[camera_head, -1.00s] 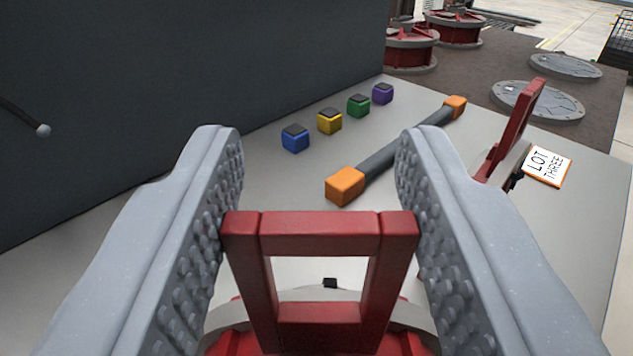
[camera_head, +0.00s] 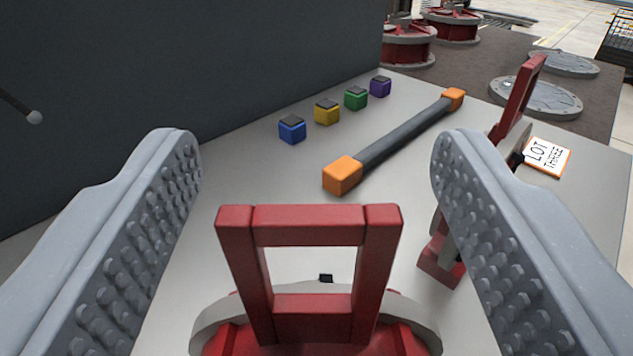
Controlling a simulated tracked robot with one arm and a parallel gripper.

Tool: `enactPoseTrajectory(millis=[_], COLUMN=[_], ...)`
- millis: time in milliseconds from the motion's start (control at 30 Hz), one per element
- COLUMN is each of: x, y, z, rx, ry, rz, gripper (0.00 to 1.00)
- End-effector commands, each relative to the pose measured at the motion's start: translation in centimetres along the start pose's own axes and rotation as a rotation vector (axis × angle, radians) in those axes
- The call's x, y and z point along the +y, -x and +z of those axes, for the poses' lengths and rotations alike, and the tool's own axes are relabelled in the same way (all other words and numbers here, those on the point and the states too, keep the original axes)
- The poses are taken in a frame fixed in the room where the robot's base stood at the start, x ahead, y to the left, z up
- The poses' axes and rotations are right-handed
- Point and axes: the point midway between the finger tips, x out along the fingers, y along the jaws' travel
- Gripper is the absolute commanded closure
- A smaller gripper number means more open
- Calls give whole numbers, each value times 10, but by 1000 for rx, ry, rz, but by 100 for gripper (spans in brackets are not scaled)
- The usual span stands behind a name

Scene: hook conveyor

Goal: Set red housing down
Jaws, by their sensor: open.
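The red housing (camera_head: 310,225) stands below and between my fingers, with its upright red handle frame toward me. Its round base with a grey rim shows at the bottom edge and is partly cut off by the picture. My gripper (camera_head: 316,190) is open, with a studded grey finger on each side. There is a clear gap between each finger and the handle. The housing appears to sit on the light grey table (camera_head: 270,190), but its underside is out of view.
An orange-ended dark bar (camera_head: 400,140) lies beyond the housing. Blue (camera_head: 292,130), yellow (camera_head: 327,112), green (camera_head: 356,98) and purple (camera_head: 380,87) cubes line the wall.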

Motion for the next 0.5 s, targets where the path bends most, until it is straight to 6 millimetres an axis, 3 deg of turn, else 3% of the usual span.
enactPoseTrajectory(millis=[500], x=[-1], y=[92], z=[-1], rx=[-1], ry=[2], rz=[-5], gripper=[39])
